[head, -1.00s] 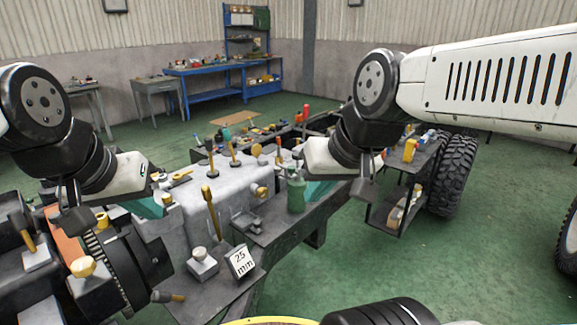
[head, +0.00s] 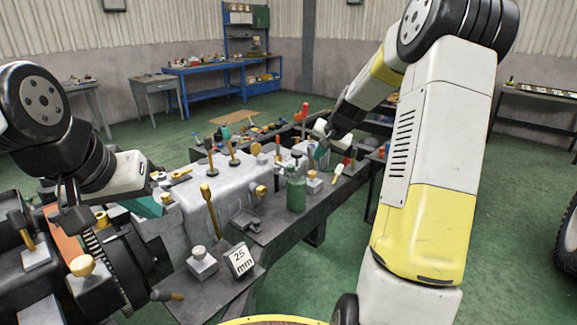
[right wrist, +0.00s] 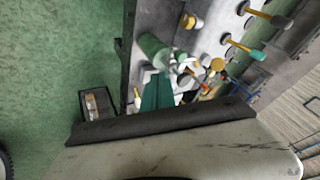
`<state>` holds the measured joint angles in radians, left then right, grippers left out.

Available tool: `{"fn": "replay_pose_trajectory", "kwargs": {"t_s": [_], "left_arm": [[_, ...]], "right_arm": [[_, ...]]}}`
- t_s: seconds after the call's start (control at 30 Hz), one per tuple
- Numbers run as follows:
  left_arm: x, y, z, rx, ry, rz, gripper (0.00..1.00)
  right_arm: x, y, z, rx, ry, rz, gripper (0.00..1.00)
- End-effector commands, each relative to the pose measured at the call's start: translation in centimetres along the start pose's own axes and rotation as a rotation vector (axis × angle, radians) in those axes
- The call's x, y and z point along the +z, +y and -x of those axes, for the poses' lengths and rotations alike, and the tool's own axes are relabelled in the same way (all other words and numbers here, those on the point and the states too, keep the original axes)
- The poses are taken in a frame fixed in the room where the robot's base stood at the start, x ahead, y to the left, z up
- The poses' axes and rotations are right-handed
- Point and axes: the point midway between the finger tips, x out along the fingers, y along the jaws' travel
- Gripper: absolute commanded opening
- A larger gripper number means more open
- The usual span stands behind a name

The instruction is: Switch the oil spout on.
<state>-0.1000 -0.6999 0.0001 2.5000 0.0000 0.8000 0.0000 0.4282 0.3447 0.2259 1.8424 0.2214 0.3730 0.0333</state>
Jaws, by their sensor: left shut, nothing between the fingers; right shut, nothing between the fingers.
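A green bottle-like can (head: 296,190) with a narrow top stands on the dark bench beside the grey engine block; it looks like the oil spout, but I cannot tell its switch or setting. It also shows in the right wrist view (right wrist: 153,48), just beyond my fingers. My right gripper (head: 320,158) is shut and empty, reaching over the bench a little behind and right of the can. Its teal fingers (right wrist: 157,90) point toward the can, apparently apart from it. My left gripper (head: 148,206) is shut and empty at the near left of the engine block.
The grey engine block (head: 222,185) carries several yellow-handled levers. A "25 mm" sign (head: 240,260) and a grey knob block (head: 201,263) stand in front. A small white-and-red handled tool (head: 338,172) is right of the can.

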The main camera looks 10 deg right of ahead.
Motion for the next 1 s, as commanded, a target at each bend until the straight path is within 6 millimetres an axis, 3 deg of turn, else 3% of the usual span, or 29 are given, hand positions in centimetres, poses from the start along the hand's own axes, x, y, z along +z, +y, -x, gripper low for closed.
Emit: {"fn": "replay_pose_trajectory", "kwargs": {"t_s": [0.1, 0.57, 0.77, 1.0], "left_arm": [[0.0, 0.0, 0.0, 0.000, 0.000, 0.000, 0.00], [0.0, 0.0, 0.0, 0.000, 0.000, 0.000, 0.00], [0.0, 0.0, 0.0, 0.000, 0.000, 0.000, 0.00], [0.0, 0.0, 0.0, 0.000, 0.000, 0.000, 0.00]], "right_arm": [[-0.7, 0.9, -1.4, -0.002, 0.004, -0.029, 0.00], [-0.7, 0.9, -2.1, -0.003, 0.004, -0.031, 0.00], [-0.6, 0.9, -5.2, -0.003, 0.001, -0.029, 0.00], [-0.6, 0.9, -10.5, -0.003, 0.001, -0.030, 0.00]]}}
